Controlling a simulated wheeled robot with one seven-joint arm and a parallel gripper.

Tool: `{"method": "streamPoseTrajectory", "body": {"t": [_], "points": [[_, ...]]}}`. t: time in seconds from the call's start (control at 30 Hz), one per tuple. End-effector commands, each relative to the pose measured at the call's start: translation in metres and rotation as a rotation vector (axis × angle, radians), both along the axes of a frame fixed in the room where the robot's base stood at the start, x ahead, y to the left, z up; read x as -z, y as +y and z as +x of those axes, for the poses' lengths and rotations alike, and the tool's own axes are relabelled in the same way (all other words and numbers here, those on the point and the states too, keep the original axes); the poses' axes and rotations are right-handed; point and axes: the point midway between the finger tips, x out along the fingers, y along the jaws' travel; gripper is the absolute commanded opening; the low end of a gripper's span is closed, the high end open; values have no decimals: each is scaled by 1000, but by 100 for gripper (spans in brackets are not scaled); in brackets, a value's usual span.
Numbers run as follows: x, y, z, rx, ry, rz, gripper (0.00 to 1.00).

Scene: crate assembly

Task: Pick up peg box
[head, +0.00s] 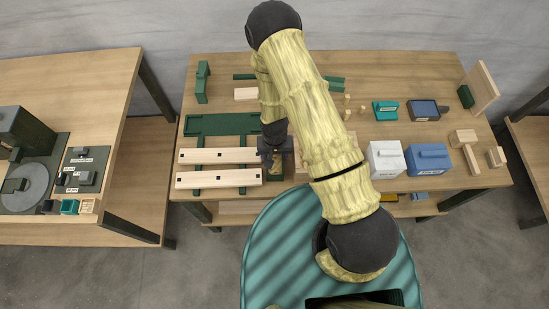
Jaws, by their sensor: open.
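No box has a label I can read, so I cannot tell which is the peg box. The candidates on the middle table are a small teal box (385,110), a dark box with a blue-grey top (425,109), a white box with a handle (385,160) and a blue box with a handle (429,160). My gripper (275,160) is open and points down beside the right ends of the wooden slats, left of all these boxes. My arm hides part of the table between them, and the fingertips are small and dark.
Two pale slats (218,179) lie across a green frame (205,124) at the left. Small wooden pegs (347,113) stand left of the teal box. Wooden blocks (463,138) and an upright board (482,88) are at the right. A side table (100,82) stands left, across a gap.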

Motion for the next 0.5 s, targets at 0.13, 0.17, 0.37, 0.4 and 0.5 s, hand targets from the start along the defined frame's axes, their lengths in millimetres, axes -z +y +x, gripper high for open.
{"method": "streamPoseTrajectory", "body": {"t": [0.13,0.17,0.37,0.4,0.5], "points": [[0,0,0,0,0,0,60],[0,0,0,0,0,0,60],[0,0,0,0,1,0,58],[0,0,0,0,1,0,50],[0,0,0,0,1,0,32]]}}
